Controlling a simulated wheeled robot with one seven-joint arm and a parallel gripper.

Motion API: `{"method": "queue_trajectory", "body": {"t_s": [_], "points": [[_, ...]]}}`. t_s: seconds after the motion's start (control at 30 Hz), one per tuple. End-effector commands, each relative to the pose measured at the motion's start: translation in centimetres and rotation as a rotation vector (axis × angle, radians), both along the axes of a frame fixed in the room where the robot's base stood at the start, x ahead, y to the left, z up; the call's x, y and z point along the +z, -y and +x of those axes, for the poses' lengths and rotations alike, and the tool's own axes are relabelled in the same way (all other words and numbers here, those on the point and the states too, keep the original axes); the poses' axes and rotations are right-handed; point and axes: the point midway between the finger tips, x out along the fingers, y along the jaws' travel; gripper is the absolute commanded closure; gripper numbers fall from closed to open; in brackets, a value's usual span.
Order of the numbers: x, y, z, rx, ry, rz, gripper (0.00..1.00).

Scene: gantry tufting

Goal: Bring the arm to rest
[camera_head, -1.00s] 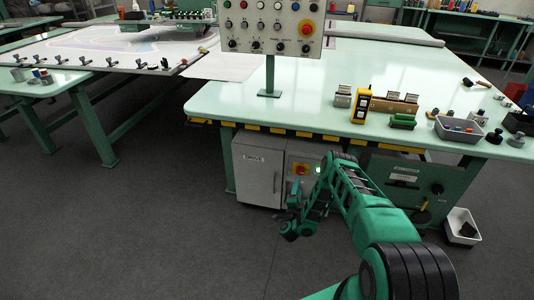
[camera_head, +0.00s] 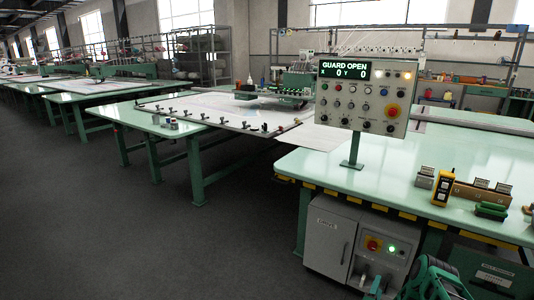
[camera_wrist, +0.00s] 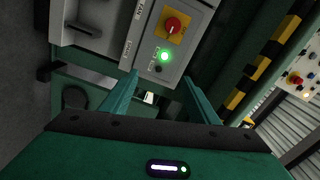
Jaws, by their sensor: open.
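My gripper (camera_wrist: 150,100) shows in the wrist view with its two green fingers apart and nothing between them. Beyond the fingers is the front of a grey control cabinet (camera_wrist: 195,60) with a red knob on a yellow plate (camera_wrist: 173,25) and a lit green lamp (camera_wrist: 165,56). In the head view, part of my green arm (camera_head: 432,280) shows at the bottom right, in front of the table's underside. The fingers cannot be made out clearly there.
A pale green table (camera_head: 330,165) with a yellow-black striped edge stands at the right. Its control panel (camera_head: 362,95) reads "GUARD OPEN". A yellow device (camera_head: 440,188) and green block (camera_head: 491,210) lie on top. The dark floor (camera_head: 130,235) at left is clear.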

Motion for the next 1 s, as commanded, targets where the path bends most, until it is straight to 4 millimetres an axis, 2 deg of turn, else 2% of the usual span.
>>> {"method": "queue_trajectory", "body": {"t_s": [0.07, 0.3, 0.57, 0.67, 0.8, 1.0], "points": [[0.0, -0.2, 0.0, 0.001, 0.001, 0.000, 0.45], [2.9, -2.6, 3.8, 0.117, -0.039, -0.036, 0.45], [6.7, -4.1, 7.4, 0.243, -0.096, -0.088, 0.45], [8.7, -4.7, 9.0, 0.306, -0.132, -0.121, 0.45], [12.7, -5.8, 11.3, 0.419, -0.206, -0.187, 0.45], [18.2, -6.9, 13.0, 0.570, -0.340, -0.291, 0.45]]}}
